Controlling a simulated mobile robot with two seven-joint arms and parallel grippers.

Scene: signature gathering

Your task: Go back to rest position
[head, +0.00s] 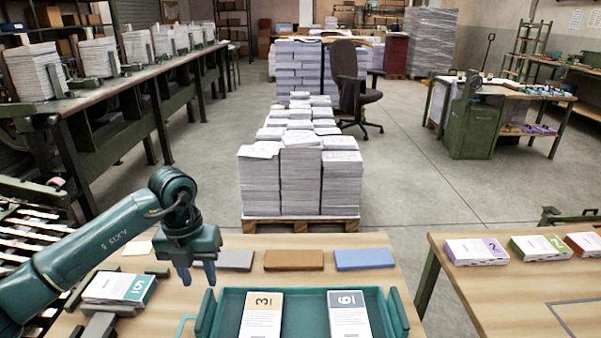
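My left gripper (197,274) hangs over the wooden table (285,244), fingers pointing down and apart, with nothing between them. It is just left of and behind the teal tray (303,294). In the tray lie a stack marked 3 (261,318) and a stack marked 6 (349,318), side by side with a gap between them. A stack marked 5 (118,289) lies on the left of the table, beside my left forearm. My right gripper is not in view.
Grey (236,261), brown (293,261) and blue (364,259) blocks line the table's back. A pallet of paper (300,180) stands behind. The floor right of it is clear.

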